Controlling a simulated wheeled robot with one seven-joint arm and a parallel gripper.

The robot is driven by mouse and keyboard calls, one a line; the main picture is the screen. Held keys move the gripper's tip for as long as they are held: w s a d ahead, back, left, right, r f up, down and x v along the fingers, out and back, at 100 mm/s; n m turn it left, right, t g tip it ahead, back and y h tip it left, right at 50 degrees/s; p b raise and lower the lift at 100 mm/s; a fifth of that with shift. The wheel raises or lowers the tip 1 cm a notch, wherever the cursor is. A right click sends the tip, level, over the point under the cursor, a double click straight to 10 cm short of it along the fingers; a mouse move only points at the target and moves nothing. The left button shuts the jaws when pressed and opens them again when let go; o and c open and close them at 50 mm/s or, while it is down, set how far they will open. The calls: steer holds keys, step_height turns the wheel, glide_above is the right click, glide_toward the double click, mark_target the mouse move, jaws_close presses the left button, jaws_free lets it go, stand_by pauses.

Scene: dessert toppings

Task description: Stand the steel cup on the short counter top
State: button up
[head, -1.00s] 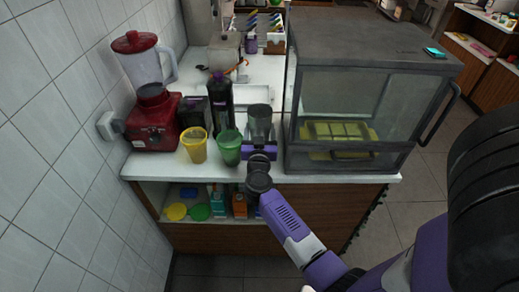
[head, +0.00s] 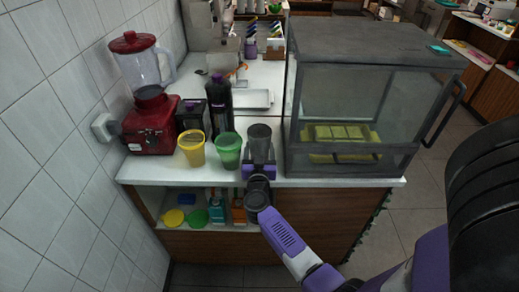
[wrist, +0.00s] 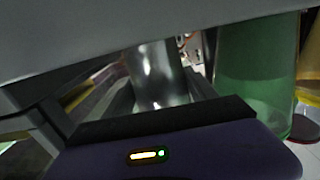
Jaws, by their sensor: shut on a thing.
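The steel cup (head: 260,143) is upright, dark grey in the head view, just right of the green cup. My gripper (head: 259,168) is shut on it from the front, low on its side. In the wrist view the shiny cup (wrist: 157,75) shows between my fingers. The white counter top (head: 310,183) lies under and behind the cup, near its front edge. My gripper hides the cup's base, so I cannot tell whether it touches the counter.
A green cup (head: 228,152) and a yellow cup (head: 192,150) stand close on the left. A red blender (head: 150,125) and dark bottle (head: 219,105) are behind them. A glass display case (head: 345,100) stands close on the right. A metal tray (head: 258,98) lies behind.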

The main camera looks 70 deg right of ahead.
steer(key=o, duration=1.4)
steer(key=shift+f, duration=0.1)
steer(key=shift+o, duration=0.2)
steer(key=shift+r, duration=0.2)
steer(key=s+a+r+n+t+y, duration=0.2)
steer(key=s+a+r+n+y, duration=0.2)
steer(key=a, duration=1)
steer(key=s+a+r+n+t+y, duration=0.3)
steer(key=s+a+y, duration=0.4)
steer(key=s+a, duration=0.4)
steer(key=s+a+r+n+t+y+p, duration=0.1)
steer(key=s+a+r+n+t+y, duration=0.2)
steer(key=a, duration=1.5)
steer(key=s+r+n+y, duration=0.2)
steer(key=s+n, duration=0.1)
steer(key=s, duration=0.2)
steer(key=shift+a+r+n+y, duration=0.15)
steer(key=shift+r+n+y, duration=0.15)
